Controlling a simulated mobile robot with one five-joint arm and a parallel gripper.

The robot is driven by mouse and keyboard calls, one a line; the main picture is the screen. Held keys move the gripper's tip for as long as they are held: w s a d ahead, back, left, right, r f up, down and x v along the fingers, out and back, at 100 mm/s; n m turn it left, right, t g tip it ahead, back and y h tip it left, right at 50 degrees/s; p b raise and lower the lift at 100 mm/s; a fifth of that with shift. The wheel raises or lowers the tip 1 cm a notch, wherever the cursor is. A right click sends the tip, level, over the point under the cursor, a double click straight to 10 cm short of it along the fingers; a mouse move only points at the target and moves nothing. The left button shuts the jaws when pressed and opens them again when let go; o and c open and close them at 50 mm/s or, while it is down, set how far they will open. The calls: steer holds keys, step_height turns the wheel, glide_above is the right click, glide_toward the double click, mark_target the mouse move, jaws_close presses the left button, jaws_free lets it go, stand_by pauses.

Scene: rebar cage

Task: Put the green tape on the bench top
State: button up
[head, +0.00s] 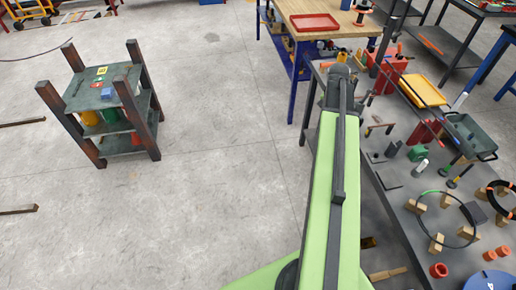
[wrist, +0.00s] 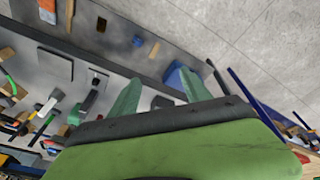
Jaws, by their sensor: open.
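A small green object (head: 416,153), perhaps the green tape, sits on the grey table among loose tools; it is too small to be sure. The wooden bench top (head: 345,10) is at the top middle of the head view, on blue legs. A red tray lies on it. In the wrist view my gripper (wrist: 158,76) shows as two greenish fingers spread apart. I see nothing held between them. A blue object (wrist: 178,76) shows beyond the fingers. My gripper's fingers cannot be made out in the head view.
The grey table (head: 395,195) is crowded with tools, wooden blocks and rings. A yellow tray (head: 422,90) and a dark green bin (head: 470,135) stand on it. A small shelf rack (head: 105,95) stands at left. The floor (head: 215,150) between is clear.

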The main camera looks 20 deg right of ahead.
steer(key=w+a+n+y, duration=0.1)
steer(key=w+a+n, duration=0.15)
steer(key=a, duration=0.75)
steer(key=w+a+n, duration=0.2)
steer(key=a+n, duration=0.1)
steer(key=a, duration=0.8)
steer(key=s+a+n+y, duration=0.1)
steer(key=a+n, duration=0.6)
steer(key=a, duration=1.7)
steer(key=shift+s+f+y, duration=0.3)
steer(key=shift+s+y, duration=0.1)
steer(key=shift+s, duration=0.4)
steer(key=shift+o, duration=0.4)
